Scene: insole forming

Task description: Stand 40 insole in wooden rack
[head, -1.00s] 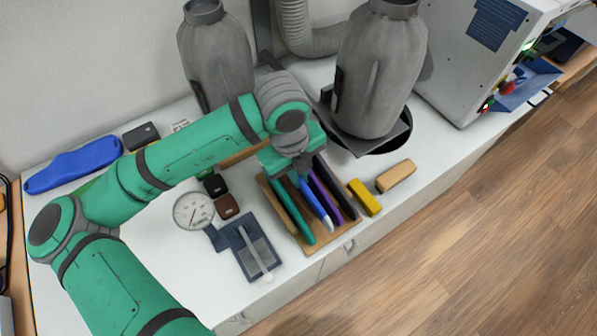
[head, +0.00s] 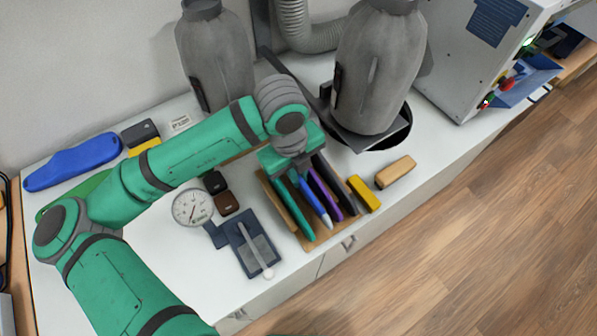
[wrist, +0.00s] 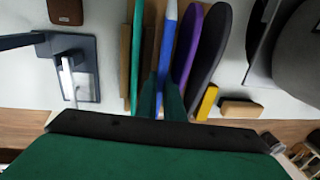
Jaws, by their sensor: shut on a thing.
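The wooden rack (head: 309,244) stands on the white bench and also shows in the wrist view (wrist: 125,60). My gripper (head: 296,168) is over the rack, shut on a blue insole (head: 316,203). In the wrist view, the fingers of my gripper (wrist: 163,95) pinch this blue insole (wrist: 168,42) from both sides. The insole is on edge between a teal insole (head: 292,208) and a purple insole (head: 326,194). A black insole (wrist: 210,45) stands beyond the purple one. I cannot read any size number, nor tell whether the blue insole touches the rack floor.
A yellow block (head: 364,193) and a tan block (head: 395,172) lie right of the rack. A dial gauge (head: 192,207) and a dark blue tool (head: 250,245) lie left. Another blue insole (head: 73,163) lies far left. Grey forming machines (head: 375,70) stand close behind.

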